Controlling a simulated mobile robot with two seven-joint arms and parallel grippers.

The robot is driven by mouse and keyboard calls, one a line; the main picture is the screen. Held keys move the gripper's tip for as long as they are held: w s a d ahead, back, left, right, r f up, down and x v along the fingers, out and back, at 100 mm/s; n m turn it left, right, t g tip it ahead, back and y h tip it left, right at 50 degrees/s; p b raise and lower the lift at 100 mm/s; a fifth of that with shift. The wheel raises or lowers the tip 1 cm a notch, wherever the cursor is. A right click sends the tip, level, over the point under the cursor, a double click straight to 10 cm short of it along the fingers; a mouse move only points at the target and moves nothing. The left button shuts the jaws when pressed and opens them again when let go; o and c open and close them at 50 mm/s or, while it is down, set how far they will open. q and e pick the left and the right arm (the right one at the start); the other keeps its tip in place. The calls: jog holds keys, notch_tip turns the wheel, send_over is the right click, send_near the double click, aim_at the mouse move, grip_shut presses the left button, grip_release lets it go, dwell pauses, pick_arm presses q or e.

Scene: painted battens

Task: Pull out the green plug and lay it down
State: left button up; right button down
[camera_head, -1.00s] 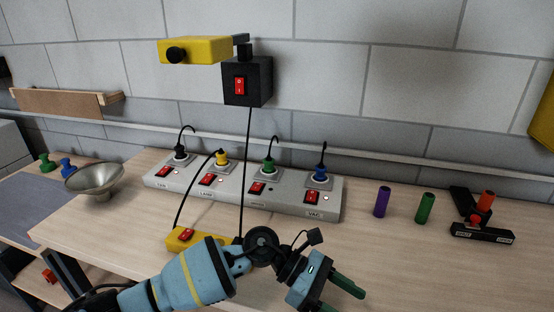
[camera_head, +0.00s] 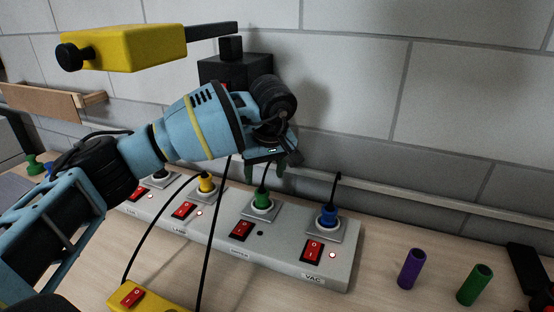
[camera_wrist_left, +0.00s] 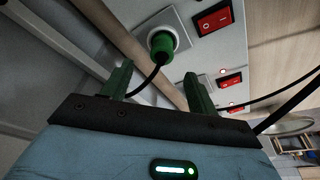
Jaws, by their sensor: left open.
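The green plug (camera_head: 262,200) sits upright in the third socket of the grey power strip (camera_head: 285,262), with a black cord from its top. In the left wrist view the green plug (camera_wrist_left: 162,46) is in its round white socket, just beyond the fingertips. My left gripper (camera_head: 280,168) is above the green plug, pointing down. Its green fingers (camera_wrist_left: 157,80) are apart and empty, with the plug's cord passing between them. The indicator beside the green plug's red switch (camera_head: 241,231) looks dark. My right gripper is not in view.
A yellow plug (camera_head: 206,184) and a blue plug (camera_head: 328,217) flank the green one. Purple (camera_head: 411,268) and green (camera_head: 474,284) cylinders stand at right; bare table lies between strip and cylinders.

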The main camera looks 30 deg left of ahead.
aim_at(262, 191)
pick_arm(q)
jog(key=x, duration=0.6)
jog(key=shift+s+a+f, duration=0.1)
jog(key=shift+a+f, duration=0.05)
jog(key=shift+f, duration=0.1)
jog(key=shift+a+f, duration=0.1)
jog(key=shift+f, duration=0.3)
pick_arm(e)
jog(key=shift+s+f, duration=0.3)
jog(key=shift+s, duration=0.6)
